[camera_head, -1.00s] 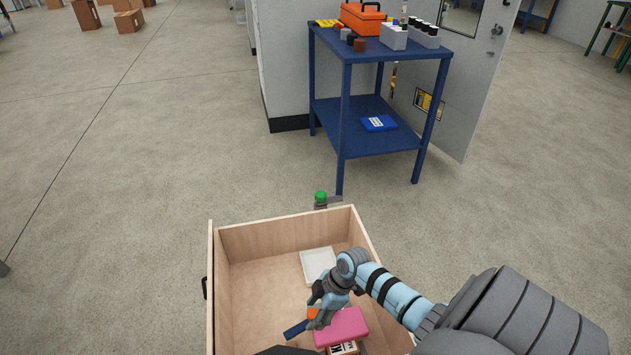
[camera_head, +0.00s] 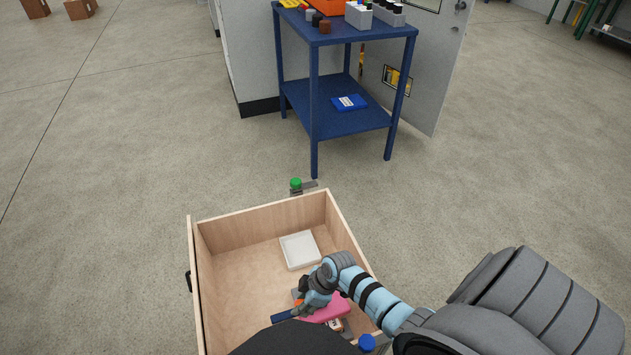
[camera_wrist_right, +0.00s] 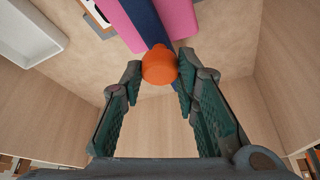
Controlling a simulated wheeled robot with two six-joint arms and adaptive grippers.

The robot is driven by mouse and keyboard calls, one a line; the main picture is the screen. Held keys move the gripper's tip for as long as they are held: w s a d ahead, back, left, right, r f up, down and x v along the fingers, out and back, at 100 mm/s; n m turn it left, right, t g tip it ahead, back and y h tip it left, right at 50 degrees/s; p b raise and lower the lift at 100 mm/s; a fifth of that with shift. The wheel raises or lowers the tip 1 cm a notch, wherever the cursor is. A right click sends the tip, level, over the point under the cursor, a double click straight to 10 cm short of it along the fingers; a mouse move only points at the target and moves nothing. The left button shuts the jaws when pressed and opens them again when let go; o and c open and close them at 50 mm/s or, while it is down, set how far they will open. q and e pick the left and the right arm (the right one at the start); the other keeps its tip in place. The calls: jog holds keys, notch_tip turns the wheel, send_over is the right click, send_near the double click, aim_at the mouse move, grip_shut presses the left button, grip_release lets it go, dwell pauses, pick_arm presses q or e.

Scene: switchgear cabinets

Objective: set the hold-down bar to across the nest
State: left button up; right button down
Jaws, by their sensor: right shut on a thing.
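A dark blue bar (camera_head: 283,316) with an orange knob (camera_wrist_right: 159,66) is in the open wooden box, and I take it as the hold-down bar. In the right wrist view the bar (camera_wrist_right: 150,25) runs away from the knob, with pink block (camera_wrist_right: 180,18) showing on both sides of it. In the head view the pink block (camera_head: 325,310) lies beside my right gripper (camera_head: 303,309), and the bar sticks out to the left. My right gripper is shut on the orange knob. I cannot tell which part is the nest. My left gripper is out of view.
The wooden box (camera_head: 262,222) has raised walls around the work. A white tray (camera_head: 300,250) lies in it behind my gripper. A green knob (camera_head: 296,183) shows just beyond the far wall, and a blue knob (camera_head: 367,343) near my arm. A blue table (camera_head: 340,118) stands beyond.

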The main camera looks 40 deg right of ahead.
jog(key=c, duration=1.2)
grip_release()
jog(key=shift+a, duration=0.1)
jog(key=shift+c, duration=0.2)
jog(key=v, duration=1.2)
